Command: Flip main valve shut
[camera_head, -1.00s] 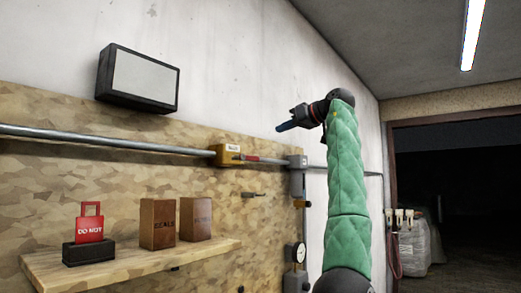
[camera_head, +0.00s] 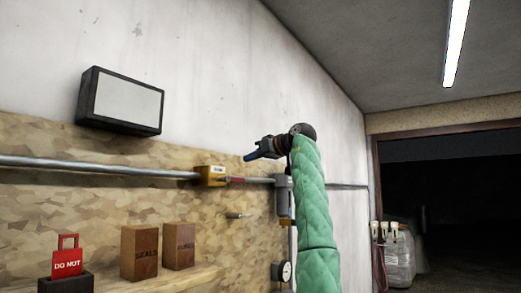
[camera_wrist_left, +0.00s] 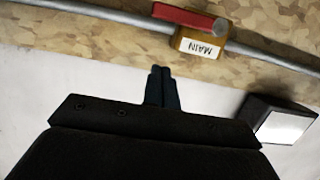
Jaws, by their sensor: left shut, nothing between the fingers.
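The lever also shows in the upside-down wrist view (camera_wrist_left: 188,18). My left gripper (camera_head: 250,157) is shut and empty, its fingers pointing left, above and to the right of the valve. In the wrist view its fingertips (camera_wrist_left: 161,69) are apart from the valve and lever. My right gripper is not in view.
A grey pipe (camera_head: 100,169) runs along the board. A dark box with a pale panel (camera_head: 122,100) hangs above. Below are a shelf with wooden boxes (camera_head: 140,252), a red DO NOT tag (camera_head: 67,263), a peg (camera_head: 234,216) and a gauge (camera_head: 285,271).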

